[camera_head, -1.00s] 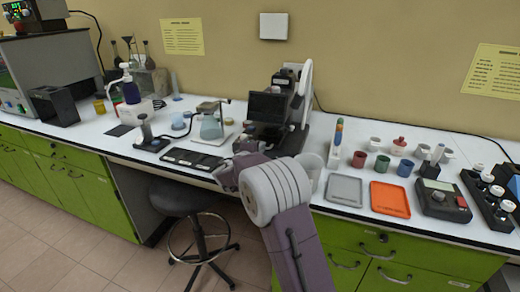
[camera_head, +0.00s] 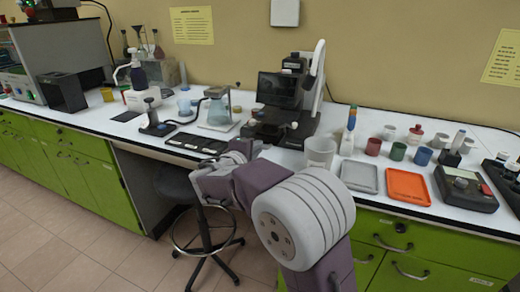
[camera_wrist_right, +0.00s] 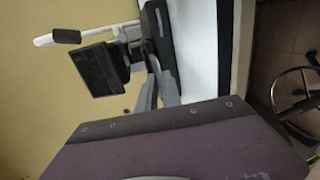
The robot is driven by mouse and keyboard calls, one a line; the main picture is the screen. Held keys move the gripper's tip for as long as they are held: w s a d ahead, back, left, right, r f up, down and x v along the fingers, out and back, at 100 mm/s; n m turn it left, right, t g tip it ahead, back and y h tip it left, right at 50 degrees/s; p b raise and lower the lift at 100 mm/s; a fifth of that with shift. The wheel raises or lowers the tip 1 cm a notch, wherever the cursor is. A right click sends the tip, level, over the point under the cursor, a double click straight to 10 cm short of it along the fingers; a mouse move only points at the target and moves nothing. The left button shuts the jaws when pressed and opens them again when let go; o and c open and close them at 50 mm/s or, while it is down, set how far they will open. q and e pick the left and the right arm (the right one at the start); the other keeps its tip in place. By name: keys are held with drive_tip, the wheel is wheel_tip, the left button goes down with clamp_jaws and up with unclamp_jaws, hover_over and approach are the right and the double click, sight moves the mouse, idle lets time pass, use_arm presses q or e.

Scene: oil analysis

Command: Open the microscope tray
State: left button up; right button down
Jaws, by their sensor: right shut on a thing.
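The microscope (camera_head: 287,92) stands on the white bench against the wall, with a dark screen and black base. It also shows sideways in the wrist view, where its screen (camera_wrist_right: 95,70) is left of my fingers. My right gripper (camera_head: 243,149) is at the front left of the base, near the bench edge. In the wrist view the right gripper (camera_wrist_right: 160,86) is shut on a dark part at the base's front, apparently the microscope tray. The fingers and my wrist hide most of the tray, so how far out it is cannot be told. My left gripper is not in view.
A dark slide holder (camera_head: 196,143) lies left of my gripper. A flask on a stand (camera_head: 218,109) is behind left. A stool (camera_head: 180,185) is below the bench.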

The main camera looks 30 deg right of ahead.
drive_tip(key=c, duration=1.5)
unclamp_jaws()
drive_tip(key=p+v, duration=0.1)
drive_tip(key=v, duration=0.8)
drive_tip(key=shift+s, duration=0.1)
